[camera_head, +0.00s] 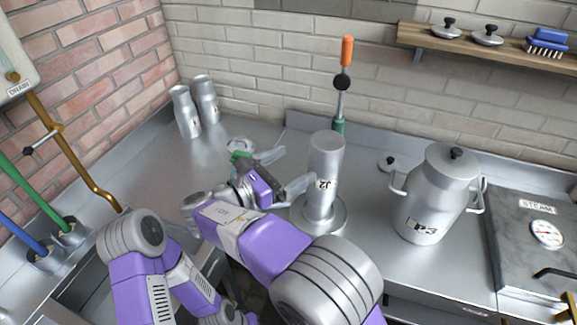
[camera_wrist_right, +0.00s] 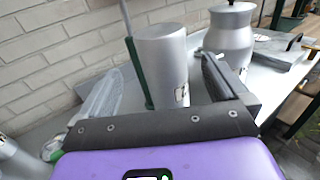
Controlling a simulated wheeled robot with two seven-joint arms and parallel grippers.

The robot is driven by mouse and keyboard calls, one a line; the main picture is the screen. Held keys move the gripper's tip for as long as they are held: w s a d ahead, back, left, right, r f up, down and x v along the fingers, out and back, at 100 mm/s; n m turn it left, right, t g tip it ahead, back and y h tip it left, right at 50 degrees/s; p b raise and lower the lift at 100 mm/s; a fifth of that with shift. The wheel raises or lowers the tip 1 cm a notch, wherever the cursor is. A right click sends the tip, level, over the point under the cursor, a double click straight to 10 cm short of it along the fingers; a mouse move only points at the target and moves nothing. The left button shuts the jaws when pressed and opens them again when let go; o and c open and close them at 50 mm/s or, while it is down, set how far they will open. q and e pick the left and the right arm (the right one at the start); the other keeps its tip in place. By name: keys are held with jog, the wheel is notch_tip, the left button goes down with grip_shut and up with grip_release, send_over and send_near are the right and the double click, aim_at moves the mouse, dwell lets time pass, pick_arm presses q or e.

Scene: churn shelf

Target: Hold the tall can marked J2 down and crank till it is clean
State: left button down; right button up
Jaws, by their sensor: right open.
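The tall can marked J2 (camera_head: 325,160) stands upright, mouth down or closed end up, on a round metal base (camera_head: 338,224) on the steel counter. In the right wrist view the can (camera_wrist_right: 162,60) appears beyond and between the two fingers. My right gripper (camera_head: 289,170) is open and empty, just left of the can, with its fingers pointing towards it. Whether either finger touches the can is not clear. A rod with an orange grip (camera_head: 346,52), a black knob and a green foot rises behind the can. My left arm shows at lower left; its gripper is out of view.
A big lidded can (camera_head: 432,200) with side handles stands right of J2, near the steam panel (camera_head: 540,230). Two smaller cans (camera_head: 186,112) stand at back left. A shelf (camera_head: 470,47) is on the wall.

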aim_at(329, 145)
jog(key=x, duration=1.2)
jog(key=shift+r, duration=0.1)
